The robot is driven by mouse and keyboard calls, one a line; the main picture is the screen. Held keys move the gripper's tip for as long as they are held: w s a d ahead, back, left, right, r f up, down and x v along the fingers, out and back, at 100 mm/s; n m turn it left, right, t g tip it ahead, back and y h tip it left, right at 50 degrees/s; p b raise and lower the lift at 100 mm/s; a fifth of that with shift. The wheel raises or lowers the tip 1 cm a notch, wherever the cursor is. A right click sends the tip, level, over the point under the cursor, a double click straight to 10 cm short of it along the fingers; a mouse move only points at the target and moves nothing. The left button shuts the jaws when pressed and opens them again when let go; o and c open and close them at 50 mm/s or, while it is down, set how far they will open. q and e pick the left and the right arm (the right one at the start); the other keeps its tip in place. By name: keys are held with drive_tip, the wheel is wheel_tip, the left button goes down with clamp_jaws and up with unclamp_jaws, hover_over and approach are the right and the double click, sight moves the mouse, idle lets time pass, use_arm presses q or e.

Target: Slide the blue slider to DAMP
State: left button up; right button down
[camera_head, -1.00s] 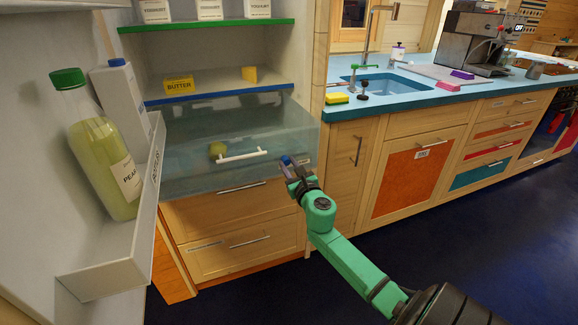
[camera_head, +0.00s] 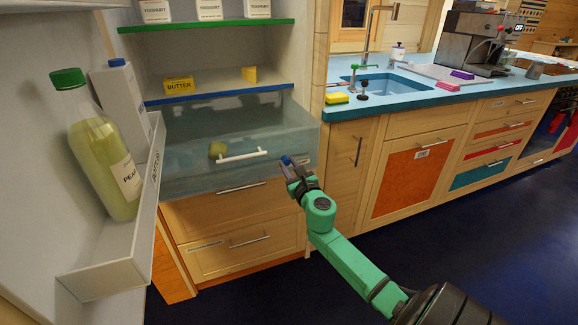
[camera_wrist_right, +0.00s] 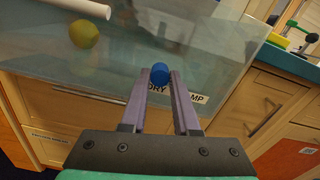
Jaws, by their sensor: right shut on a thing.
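The blue slider (camera_wrist_right: 160,73) is a small round knob on the front of the clear crisper drawer (camera_head: 190,178). In the right wrist view it sits between my right fingertips (camera_wrist_right: 159,80), which are shut on it. Below it a label reads DRY at the left and "MP", the end of a partly hidden word, at the right. The knob is above the DRY end, left of the "MP" letters. In the head view my right gripper (camera_head: 290,167) reaches the drawer's right front, and the slider shows as a small blue spot (camera_head: 286,160). My left gripper is not in view.
The drawer has a white handle (camera_head: 242,156) left of the slider, and a yellow-green fruit (camera_head: 217,149) shows inside. The open fridge door with a bottle (camera_head: 98,150) stands at the left. Wooden drawers (camera_head: 235,243) lie below. Open floor is at the right.

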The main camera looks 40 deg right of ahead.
sight(306, 154)
drive_tip(key=d, duration=0.2)
drive_tip(key=s+d+b, duration=0.1)
drive_tip(key=d, duration=0.1)
drive_tip(key=s+d+b, duration=0.1)
drive_tip(key=d, duration=0.1)
drive_tip(key=shift+s+d+f, duration=0.1)
drive_tip(key=shift+d+f, duration=0.1)
drive_tip(key=shift+s+d+r, duration=0.1)
drive_tip(key=shift+d, duration=0.15)
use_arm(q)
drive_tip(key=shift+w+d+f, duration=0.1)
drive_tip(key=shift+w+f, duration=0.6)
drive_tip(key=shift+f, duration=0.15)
use_arm(e)
drive_tip(key=shift+r, duration=0.1)
drive_tip(key=c, duration=0.8)
unclamp_jaws()
drive_tip(key=shift+o, duration=0.7)
drive_tip(key=shift+d, duration=0.15)
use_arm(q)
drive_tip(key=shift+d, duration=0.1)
